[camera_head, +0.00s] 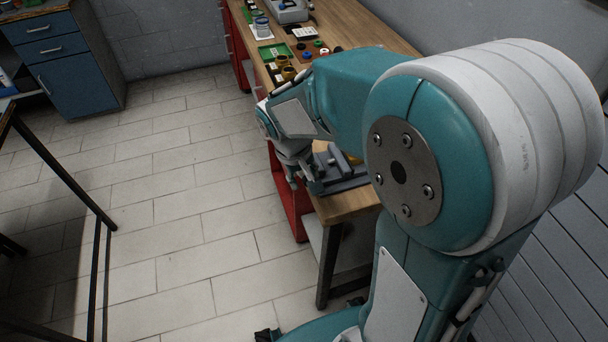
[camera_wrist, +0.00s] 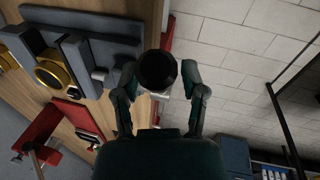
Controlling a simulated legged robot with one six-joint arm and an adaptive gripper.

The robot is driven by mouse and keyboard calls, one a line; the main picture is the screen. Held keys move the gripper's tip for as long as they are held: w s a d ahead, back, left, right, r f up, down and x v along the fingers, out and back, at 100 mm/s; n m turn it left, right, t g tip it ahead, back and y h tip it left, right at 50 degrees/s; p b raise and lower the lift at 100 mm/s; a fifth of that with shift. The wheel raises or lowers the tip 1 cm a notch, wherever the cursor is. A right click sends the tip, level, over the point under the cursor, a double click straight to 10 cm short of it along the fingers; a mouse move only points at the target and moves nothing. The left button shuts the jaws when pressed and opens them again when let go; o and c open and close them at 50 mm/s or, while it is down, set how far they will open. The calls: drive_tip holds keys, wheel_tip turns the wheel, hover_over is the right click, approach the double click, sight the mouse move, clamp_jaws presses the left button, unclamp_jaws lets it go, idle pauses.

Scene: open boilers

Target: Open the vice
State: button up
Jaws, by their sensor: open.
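The grey vice (camera_head: 343,174) sits at the near corner of the wooden workbench (camera_head: 346,205) in the head view. In the wrist view its grey body (camera_wrist: 104,48) fills the upper left. My gripper (camera_head: 298,172) is at the vice's left side, by the bench edge. In the wrist view my gripper (camera_wrist: 160,72) is open, with a finger on each side of a dark round end piece (camera_wrist: 157,69). I cannot tell whether the fingers touch this piece, or how it joins the vice. My arm hides part of the vice in the head view.
A yellow ring-shaped part (camera_wrist: 50,73) and a red tool (camera_wrist: 38,142) lie near the vice. Green trays (camera_head: 273,51) and small parts lie farther along the bench. A blue cabinet (camera_head: 78,75) stands at the back left. The tiled floor (camera_head: 170,215) beside the bench is clear.

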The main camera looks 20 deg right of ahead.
drive_tip(key=shift+c, duration=0.3)
clamp_jaws()
